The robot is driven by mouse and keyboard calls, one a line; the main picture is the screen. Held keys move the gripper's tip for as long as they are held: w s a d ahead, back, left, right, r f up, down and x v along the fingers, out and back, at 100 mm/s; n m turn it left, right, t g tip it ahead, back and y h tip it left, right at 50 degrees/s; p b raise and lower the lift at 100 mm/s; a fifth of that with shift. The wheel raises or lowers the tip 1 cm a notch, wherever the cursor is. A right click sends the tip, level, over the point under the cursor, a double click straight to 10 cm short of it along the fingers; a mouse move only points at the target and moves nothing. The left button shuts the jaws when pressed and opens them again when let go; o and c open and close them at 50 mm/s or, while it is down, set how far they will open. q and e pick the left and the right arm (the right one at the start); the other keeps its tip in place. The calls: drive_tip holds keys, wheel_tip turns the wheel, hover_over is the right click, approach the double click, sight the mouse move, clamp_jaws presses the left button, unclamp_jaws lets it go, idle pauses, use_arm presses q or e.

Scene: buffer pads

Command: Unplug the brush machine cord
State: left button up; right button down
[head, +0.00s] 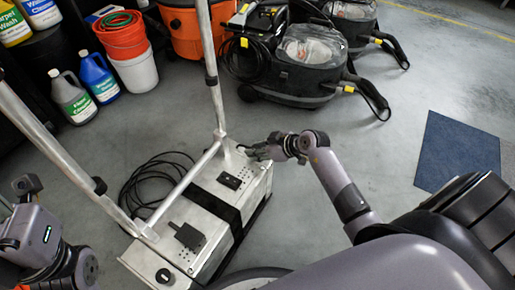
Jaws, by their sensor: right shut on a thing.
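The brush machine (215,205) is a silver metal box on the floor with a black strap and a tall tubular handle (213,75). A black cord (150,180) lies coiled on the floor at its left side. My right gripper (256,152) is at the far right corner of the box, beside the foot of the handle. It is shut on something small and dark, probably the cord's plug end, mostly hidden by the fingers. My left arm shows at the lower left, apart from the machine; its fingers cannot be made out.
Black vacuum machines (300,75) and an orange vacuum (187,30) stand at the back. Red and white buckets (134,72) and cleaner bottles (99,78) are at the upper left.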

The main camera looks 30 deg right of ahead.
drive_tip(key=shift+f, duration=0.15)
drive_tip(key=c, duration=1.1)
unclamp_jaws()
drive_tip(key=v, duration=1.2)
drive_tip(key=shift+a, duration=0.1)
